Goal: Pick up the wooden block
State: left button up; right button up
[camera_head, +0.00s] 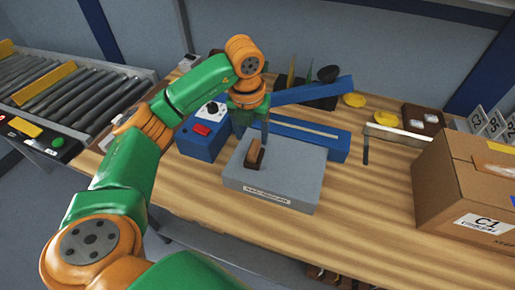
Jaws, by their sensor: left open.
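The wooden block (254,155) is a small brown piece standing on top of a grey box-like slab (290,172) with a white label on its front. My left arm comes in from the left and reaches over the slab. My left gripper (258,133) points down just above and behind the block. Its fingers are small and partly hidden here, and I cannot tell whether they touch the block. The gripper is open. My right gripper is not in view.
A blue device with a red switch (202,130) stands left of the slab, with a blue bar (310,138) behind it. A cardboard box (470,195) fills the right side. A roller conveyor (70,95) runs at left. The wooden table (350,225) is clear in front.

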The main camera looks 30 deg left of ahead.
aim_at(254, 146)
pick_arm(q)
jog(key=f+p, duration=0.1)
jog(key=f, duration=0.1)
jog(key=w+f+p, duration=0.1)
jog(key=f, duration=0.2)
jog(key=shift+f, duration=0.3)
jog(key=shift+w+a+f, duration=0.1)
jog(key=shift+w+f, duration=0.05)
jog(key=shift+f, duration=0.15)
jog(key=c, duration=0.4)
jog(key=shift+r, duration=0.1)
grip_shut()
